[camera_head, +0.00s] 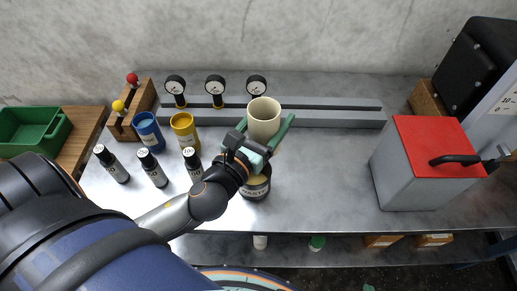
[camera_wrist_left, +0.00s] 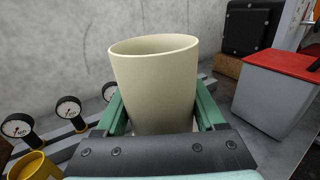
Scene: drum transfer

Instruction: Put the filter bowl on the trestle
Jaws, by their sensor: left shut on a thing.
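A cream, open-topped cup, which looks like the filter bowl (camera_head: 264,117), is held upright between the green fingers of my left gripper (camera_head: 266,127). In the left wrist view the filter bowl (camera_wrist_left: 155,85) stands between both fingers, with its rim level or slightly tilted and its base hidden by the gripper. My left gripper is shut on it, over the workbench in front of the grey rail. Whether its base touches anything cannot be told. No thing in view is clearly recognisable as the trestle. My right gripper is not in view.
A waste jar (camera_head: 257,188) stands below my left gripper. Blue (camera_head: 147,132) and yellow (camera_head: 185,130) cups and several dark bottles stand to the left. A grey rail (camera_head: 330,113) with gauges runs behind. A red-lidded grey box (camera_head: 420,170) stands right; the bench between is clear.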

